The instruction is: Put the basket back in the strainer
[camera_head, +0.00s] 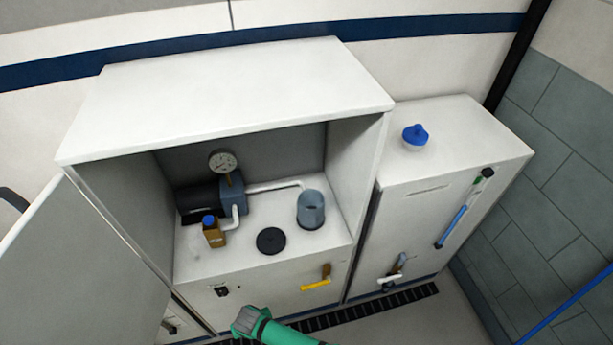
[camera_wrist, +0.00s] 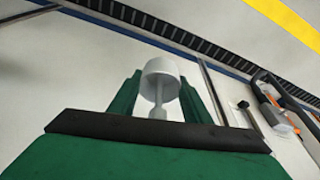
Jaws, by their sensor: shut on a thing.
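My green gripper (camera_wrist: 158,95) is shut on a pale grey, cup-like piece with a thin stem (camera_wrist: 161,70), which appears to be the basket. In the head view my gripper (camera_head: 246,320) is low in front of the cabinet, below its shelf, and the held piece is hard to make out there. The strainer seems to be the blue-grey see-through pot (camera_head: 311,209), upright on the shelf at the right and apart from my gripper. Its top looks open. A round black lid (camera_head: 271,240) lies on the shelf to its left.
The cabinet (camera_head: 225,95) has a roof, side walls and an open door (camera_head: 85,270) at left. A pump (camera_head: 232,197) with a gauge and a brown bottle (camera_head: 213,233) stand inside. A yellow handle (camera_head: 316,284) sticks out in front. A blue-topped item (camera_head: 415,135) sits on the right cabinet.

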